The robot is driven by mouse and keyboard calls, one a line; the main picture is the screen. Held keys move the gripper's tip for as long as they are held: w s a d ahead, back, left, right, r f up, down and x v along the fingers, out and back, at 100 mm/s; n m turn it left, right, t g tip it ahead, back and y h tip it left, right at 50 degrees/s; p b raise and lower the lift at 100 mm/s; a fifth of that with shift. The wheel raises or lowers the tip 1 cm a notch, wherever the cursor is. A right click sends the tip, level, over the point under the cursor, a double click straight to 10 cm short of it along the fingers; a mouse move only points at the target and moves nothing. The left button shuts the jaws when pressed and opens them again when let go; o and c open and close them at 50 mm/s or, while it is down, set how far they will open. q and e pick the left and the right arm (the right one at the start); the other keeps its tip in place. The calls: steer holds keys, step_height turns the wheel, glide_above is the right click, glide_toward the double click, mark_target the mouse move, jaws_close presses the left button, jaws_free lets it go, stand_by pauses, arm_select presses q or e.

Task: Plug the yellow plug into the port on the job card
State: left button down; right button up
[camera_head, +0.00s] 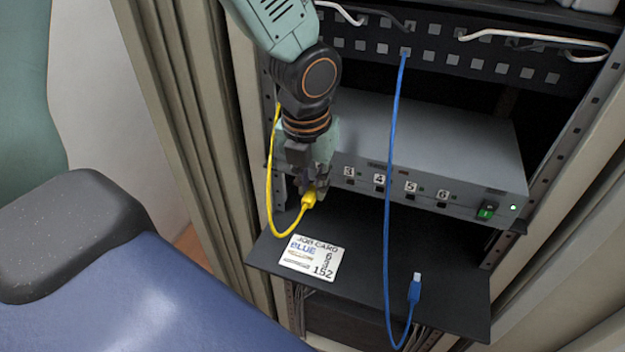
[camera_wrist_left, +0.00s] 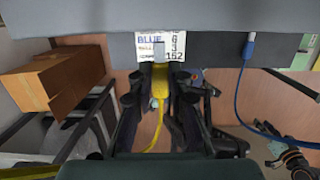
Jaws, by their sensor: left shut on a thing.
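My left gripper (camera_head: 318,190) is shut on the yellow plug (camera_head: 309,199), in front of the left part of the grey device. The plug also shows between the fingers in the left wrist view (camera_wrist_left: 161,85), its metal tip pointing away from my wrist. The white job card (camera_head: 311,257) lies on the black shelf below. It reads "BLUE" above a fainter line, with digits that look like 6, 3 and 152; the small print is unclear. Ports labelled 3 (camera_head: 349,183), 4, 5 and 6 (camera_head: 441,204) show on the device front. Further left, the front is hidden by my gripper.
A blue cable hangs from the upper panel in front of the device, its blue plug (camera_head: 415,288) above the shelf's (camera_head: 455,300) right part. A green switch (camera_head: 487,210) is at the device's right end. A yellow cable (camera_head: 270,200) loops left of my gripper.

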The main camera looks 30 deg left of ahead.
mark_target(308, 200)
arm_select(q)
steer(key=shift+s, duration=0.1)
steer(key=shift+s+d+r+p, duration=0.1)
steer(key=shift+s+r+p, duration=0.15)
steer(key=shift+s+p, duration=0.15)
steer(key=shift+s+d+r+p, duration=0.15)
steer(key=shift+s+p, duration=0.1)
steer(key=shift+s, duration=0.25)
steer(key=shift+s+d+r+p, duration=0.15)
steer(key=shift+s+p, duration=0.1)
steer(key=shift+s, duration=0.2)
